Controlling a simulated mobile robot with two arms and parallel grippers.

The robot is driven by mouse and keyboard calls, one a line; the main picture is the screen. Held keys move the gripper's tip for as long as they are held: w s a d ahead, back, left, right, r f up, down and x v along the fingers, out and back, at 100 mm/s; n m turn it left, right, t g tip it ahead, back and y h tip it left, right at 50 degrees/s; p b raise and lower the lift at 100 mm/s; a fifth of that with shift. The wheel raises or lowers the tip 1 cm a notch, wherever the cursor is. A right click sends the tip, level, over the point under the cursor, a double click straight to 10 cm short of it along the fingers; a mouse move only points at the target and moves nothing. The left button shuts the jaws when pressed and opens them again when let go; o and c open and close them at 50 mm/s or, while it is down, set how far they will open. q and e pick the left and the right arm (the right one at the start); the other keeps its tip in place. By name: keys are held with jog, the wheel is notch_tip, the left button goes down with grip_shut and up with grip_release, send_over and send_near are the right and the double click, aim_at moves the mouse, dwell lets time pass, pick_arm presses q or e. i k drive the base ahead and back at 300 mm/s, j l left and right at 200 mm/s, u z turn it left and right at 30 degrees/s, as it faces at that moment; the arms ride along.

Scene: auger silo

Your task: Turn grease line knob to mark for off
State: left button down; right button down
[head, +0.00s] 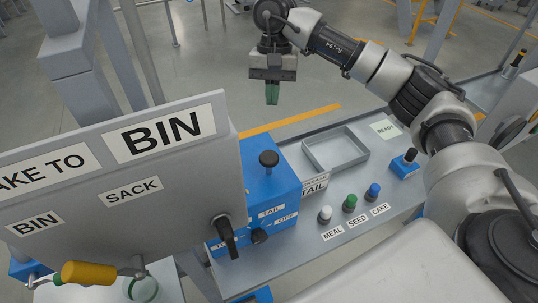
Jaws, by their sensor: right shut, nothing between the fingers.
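A blue box (263,197) stands on the bench beside a grey panel. On its front is a small black knob (259,236) among white labels, two of which read TAIL (271,211) and OFF (286,218). No label reading grease line is legible, and the knob's pointing direction is too small to tell. Another black round knob (268,158) stands on top of the box. My right gripper (272,93) hangs fingers down beyond the box, well apart from it. Its green fingers are shut and empty. My left gripper is not in view.
The grey panel (100,185) with BIN and SACK labels carries a black lever (224,235) close to the box. A yellow-handled crank (88,272) is below. An empty grey tray (335,149) and white, green and blue buttons (350,203) are to the right.

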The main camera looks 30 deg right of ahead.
aim_at(258, 235)
jog(key=k, duration=1)
